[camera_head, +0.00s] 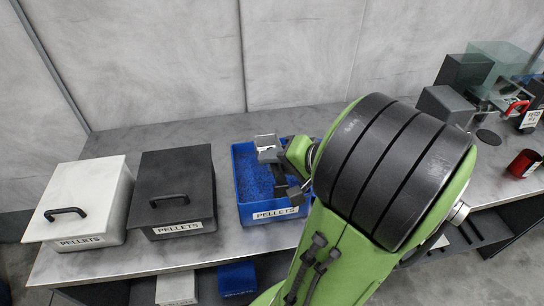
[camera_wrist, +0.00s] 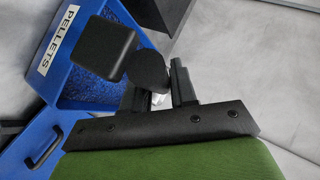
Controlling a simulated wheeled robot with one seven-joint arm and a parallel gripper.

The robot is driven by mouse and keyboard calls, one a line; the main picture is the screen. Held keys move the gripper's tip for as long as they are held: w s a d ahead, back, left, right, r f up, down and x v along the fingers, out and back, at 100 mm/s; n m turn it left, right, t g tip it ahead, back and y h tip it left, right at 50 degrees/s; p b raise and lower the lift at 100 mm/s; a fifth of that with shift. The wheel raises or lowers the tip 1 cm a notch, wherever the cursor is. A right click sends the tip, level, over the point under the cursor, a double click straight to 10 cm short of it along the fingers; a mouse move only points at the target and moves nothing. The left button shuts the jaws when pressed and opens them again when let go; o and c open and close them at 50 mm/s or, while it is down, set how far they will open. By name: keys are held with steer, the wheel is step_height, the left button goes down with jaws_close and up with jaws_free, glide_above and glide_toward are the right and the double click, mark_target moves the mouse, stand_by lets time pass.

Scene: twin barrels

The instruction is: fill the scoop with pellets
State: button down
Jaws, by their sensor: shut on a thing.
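The open blue bin (camera_head: 240,208), labelled PELLETS, stands on the table and holds blue pellets (camera_head: 255,177). Its blue wall and label also show in the wrist view (camera_wrist: 70,65). My gripper (camera_head: 284,178) is over the right part of the bin. It also shows in the wrist view (camera_wrist: 158,80), with its fingers shut on the scoop.
A white lidded bin (camera_head: 85,195) and a black lidded bin (camera_head: 178,180) stand left of the blue bin. A red cup (camera_head: 524,163) and dark boxes (camera_head: 447,108) are at the right. The table behind the bins is clear up to the wall.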

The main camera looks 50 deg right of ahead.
steer(key=shift+d+p, duration=0.35)
steer(key=shift+p, duration=0.25)
steer(key=shift+w+f+m+g+y+p, duration=0.15)
steer(key=shift+w+m+g+y+p, duration=0.2)
steer(key=shift+g+p, duration=0.25)
steer(key=w+d+g+p, duration=0.1)
steer(key=p, duration=0.1)
steer(key=w+f+m+g+y+p, duration=0.1)
steer(key=g+p, duration=0.1)
steer(key=p, duration=0.1)
steer(key=shift+w+d+f+m+y, duration=0.15)
steer(key=shift+d+f+m+y, duration=0.1)
steer(key=shift+d+f, duration=0.1)
step_height(320, 180, down, 9)
steer(key=w+d+b, duration=0.2)
steer(key=b, duration=0.7)
steer(key=shift+w, duration=0.25)
steer(key=b, duration=0.1)
steer(key=t+b, duration=0.1)
steer(key=b, duration=0.1)
steer(key=shift+w+f+h, duration=0.15)
steer(key=shift+f+h, duration=0.1)
steer(key=shift+h, duration=0.15)
